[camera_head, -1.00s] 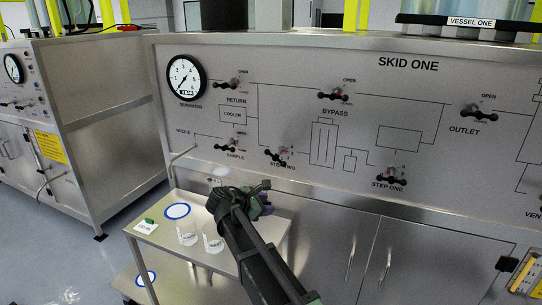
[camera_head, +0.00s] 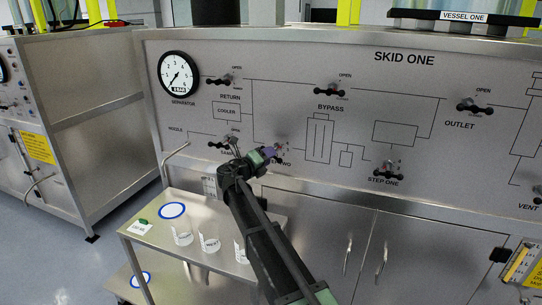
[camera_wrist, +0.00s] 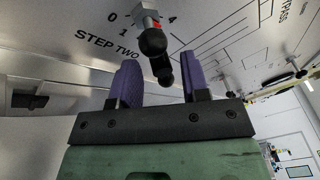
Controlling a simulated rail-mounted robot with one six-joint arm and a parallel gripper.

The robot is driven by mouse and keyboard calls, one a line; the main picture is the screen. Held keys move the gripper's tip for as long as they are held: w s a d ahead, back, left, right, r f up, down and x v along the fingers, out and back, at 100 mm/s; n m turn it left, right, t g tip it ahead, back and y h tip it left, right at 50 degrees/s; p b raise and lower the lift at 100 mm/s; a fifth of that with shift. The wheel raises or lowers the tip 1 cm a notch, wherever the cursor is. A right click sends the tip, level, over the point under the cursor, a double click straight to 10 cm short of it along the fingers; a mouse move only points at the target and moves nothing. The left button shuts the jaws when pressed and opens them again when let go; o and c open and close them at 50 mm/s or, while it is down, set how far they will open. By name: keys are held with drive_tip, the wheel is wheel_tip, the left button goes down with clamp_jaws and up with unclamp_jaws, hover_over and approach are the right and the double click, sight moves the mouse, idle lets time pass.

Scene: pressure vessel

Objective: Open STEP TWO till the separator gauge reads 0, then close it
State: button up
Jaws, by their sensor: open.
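The STEP TWO valve is mostly hidden by my gripper in the head view, with part of it showing beside the label. In the wrist view its black handle (camera_wrist: 152,42) hangs near the printed STEP TWO label and the numbers 0 and 1. My gripper (camera_head: 268,154) is at this valve, and in the wrist view its two purple fingers (camera_wrist: 160,68) are open. The lower knob of the handle shows between the fingers, with gaps on both sides; I see no grip on it. The separator gauge (camera_head: 178,76) is at the panel's upper left; its needle is too small to read surely.
The SAMPLE valve (camera_head: 224,143) is close left of my gripper. STEP ONE (camera_head: 388,171), BYPASS (camera_head: 329,90), RETURN (camera_head: 219,80) and OUTLET (camera_head: 474,106) sit elsewhere on the panel. A steel cart (camera_head: 150,228) with several clear beakers stands below, left of my arm.

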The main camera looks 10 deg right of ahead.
drive_tip(key=shift+x, duration=1.1)
clamp_jaws()
